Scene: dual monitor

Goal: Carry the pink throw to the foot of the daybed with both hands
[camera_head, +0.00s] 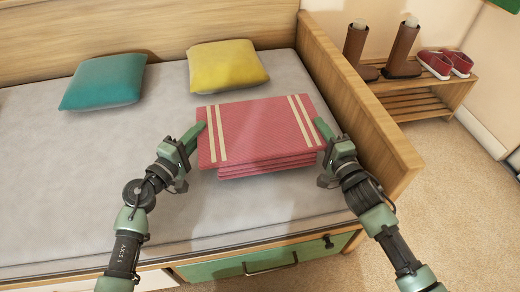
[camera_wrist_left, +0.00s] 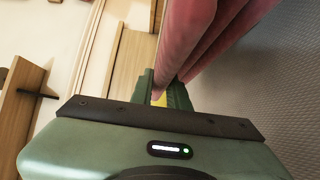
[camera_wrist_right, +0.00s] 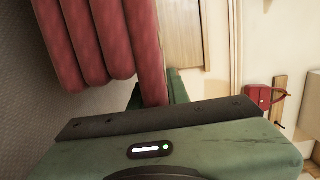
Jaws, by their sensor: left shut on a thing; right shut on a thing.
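The pink throw (camera_head: 258,132) is folded in several layers with cream stripes near both ends. It is at the right part of the daybed (camera_head: 130,180), near the wooden end panel (camera_head: 365,120). My left gripper (camera_head: 195,135) is shut on its left edge, and my right gripper (camera_head: 325,133) is shut on its right edge. The folds also show in the left wrist view (camera_wrist_left: 205,35) and the right wrist view (camera_wrist_right: 100,40), between the fingers. I cannot tell for certain whether the throw's underside touches the mattress.
A yellow pillow (camera_head: 226,66) lies behind the throw, and a teal pillow (camera_head: 104,82) lies further left. Beyond the end panel stands a wooden rack (camera_head: 420,100) with brown boots (camera_head: 403,50) and red shoes (camera_head: 445,63). The mattress left of the throw is clear.

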